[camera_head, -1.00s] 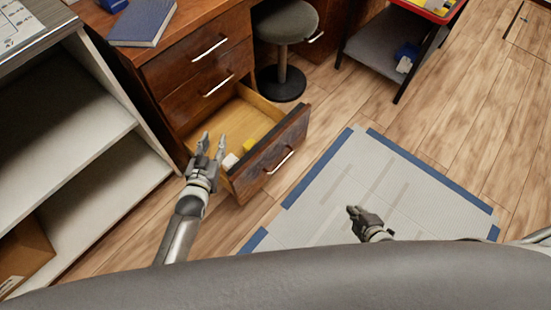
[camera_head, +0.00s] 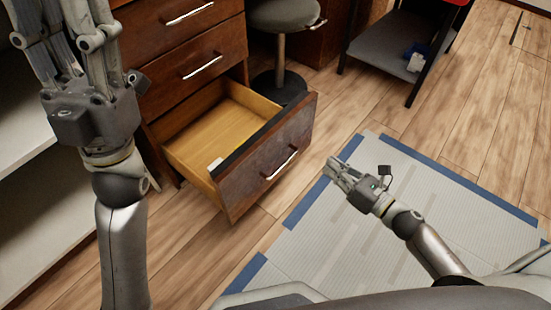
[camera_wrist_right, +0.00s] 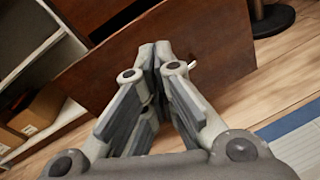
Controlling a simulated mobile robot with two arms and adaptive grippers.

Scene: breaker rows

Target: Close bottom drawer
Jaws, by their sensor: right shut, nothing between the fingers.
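The bottom drawer (camera_head: 205,138) of the brown wooden desk is pulled well out, with its dark front (camera_head: 255,180) and silver handle (camera_head: 283,165) facing right. My right gripper (camera_head: 335,170) is shut and empty, just right of the drawer front and apart from it in the head view. In the right wrist view its closed fingers (camera_wrist_right: 152,62) point at the brown drawer front (camera_wrist_right: 205,40). My left gripper (camera_head: 65,30) is raised at the upper left, fingers spread and empty, their tips partly cut off.
A small white item (camera_head: 215,163) lies in the drawer. The two drawers above are shut. A grey stool (camera_head: 283,15) stands behind the drawer, a black-framed shelf (camera_head: 390,50) farther right. White shelving (camera_head: 35,200) is at the left. A grey mat with blue edges (camera_head: 330,240) lies on the floor.

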